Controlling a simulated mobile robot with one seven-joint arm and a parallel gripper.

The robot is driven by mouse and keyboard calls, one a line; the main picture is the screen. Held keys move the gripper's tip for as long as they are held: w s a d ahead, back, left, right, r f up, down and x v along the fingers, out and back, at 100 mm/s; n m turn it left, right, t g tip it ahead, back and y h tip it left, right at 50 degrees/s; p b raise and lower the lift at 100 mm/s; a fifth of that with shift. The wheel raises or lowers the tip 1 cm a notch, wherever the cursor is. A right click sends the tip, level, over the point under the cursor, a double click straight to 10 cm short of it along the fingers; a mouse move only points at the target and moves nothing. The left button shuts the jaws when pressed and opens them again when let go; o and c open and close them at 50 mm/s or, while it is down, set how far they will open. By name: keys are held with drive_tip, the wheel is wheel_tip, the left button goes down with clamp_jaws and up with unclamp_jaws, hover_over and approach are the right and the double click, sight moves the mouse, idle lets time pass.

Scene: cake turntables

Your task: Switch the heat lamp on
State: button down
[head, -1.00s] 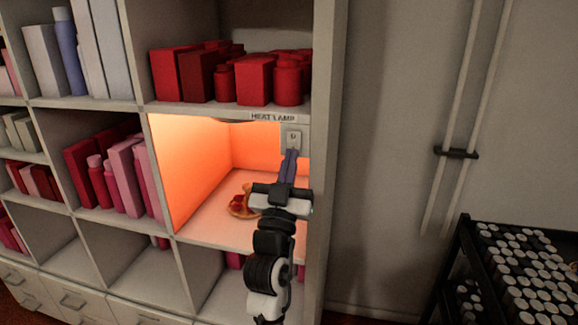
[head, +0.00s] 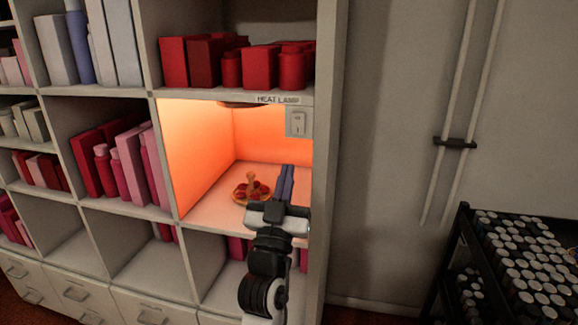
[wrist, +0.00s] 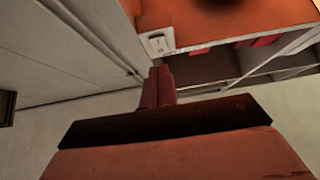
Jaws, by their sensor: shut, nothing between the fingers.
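The heat lamp (head: 243,105) is under the top of a shelf compartment, behind the label "HEAT LAMP". The compartment glows orange. A white rocker switch (head: 297,122) is on the right side below the label; it also shows in the wrist view (wrist: 157,43). My gripper (head: 287,168) is shut and empty, its fingers pointing up, below the switch and apart from it. In the wrist view the shut fingers (wrist: 158,72) stand below the switch.
A round, red-topped food item (head: 252,190) lies on the compartment floor, left of my fingers. Red containers (head: 240,66) fill the shelf above. A black rack of jars (head: 520,250) stands at the right, with bare wall between.

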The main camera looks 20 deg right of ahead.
drive_tip(key=s+f, duration=0.1)
drive_tip(key=a+f+b, duration=0.1)
drive_tip(key=s+f+b, duration=0.1)
drive_tip(key=f, duration=0.1)
drive_tip(key=shift+s+a+f, duration=0.1)
drive_tip(key=shift+s+a, duration=0.25)
drive_tip(key=shift+a, duration=0.05)
